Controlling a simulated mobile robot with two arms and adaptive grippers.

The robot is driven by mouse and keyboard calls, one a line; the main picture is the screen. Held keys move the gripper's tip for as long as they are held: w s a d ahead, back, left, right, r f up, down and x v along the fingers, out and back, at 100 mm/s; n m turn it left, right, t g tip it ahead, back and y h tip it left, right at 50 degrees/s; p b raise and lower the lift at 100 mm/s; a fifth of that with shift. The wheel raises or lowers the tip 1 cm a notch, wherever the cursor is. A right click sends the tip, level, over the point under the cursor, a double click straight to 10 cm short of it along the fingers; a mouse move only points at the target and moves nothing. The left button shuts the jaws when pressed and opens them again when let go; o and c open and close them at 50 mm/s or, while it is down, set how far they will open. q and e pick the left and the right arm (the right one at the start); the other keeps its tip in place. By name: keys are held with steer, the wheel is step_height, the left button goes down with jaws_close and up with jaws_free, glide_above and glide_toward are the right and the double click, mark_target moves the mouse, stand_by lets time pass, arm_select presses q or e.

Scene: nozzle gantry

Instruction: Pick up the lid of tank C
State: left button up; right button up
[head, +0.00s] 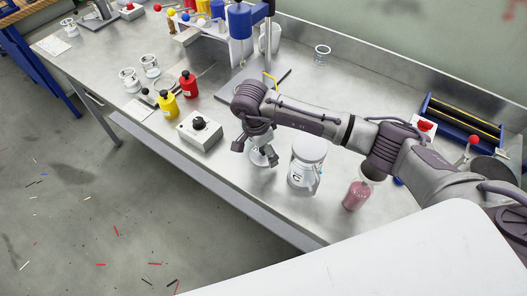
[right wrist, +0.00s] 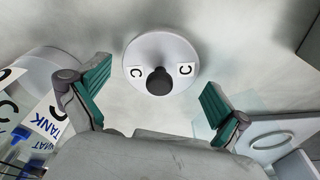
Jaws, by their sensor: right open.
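The lid of tank C (right wrist: 183,50) is a round white disc with a black knob (right wrist: 159,82) and "C" labels. It lies on the metal bench. In the head view the lid (head: 259,159) is partly hidden by my right gripper. My right gripper (head: 255,152) is over the lid; in the right wrist view its green-padded fingers (right wrist: 155,95) are spread wide with the lid between and beyond them, and no contact shows. Tank C (head: 303,177) is a clear, pale-topped vessel standing just right of the lid. My left gripper is not in view.
A white box with a black knob (head: 200,134) stands left of the lid. A pink bottle (head: 354,195) stands right of tank C. Red (head: 188,86) and yellow (head: 167,104) bottles are farther left.

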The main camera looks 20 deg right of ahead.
steer(key=c, duration=0.3)
steer(key=shift+s, duration=0.2)
steer(key=c, duration=1.4)
jaws_close()
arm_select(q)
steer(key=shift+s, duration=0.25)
arm_select(e)
steer(key=shift+f, duration=0.15)
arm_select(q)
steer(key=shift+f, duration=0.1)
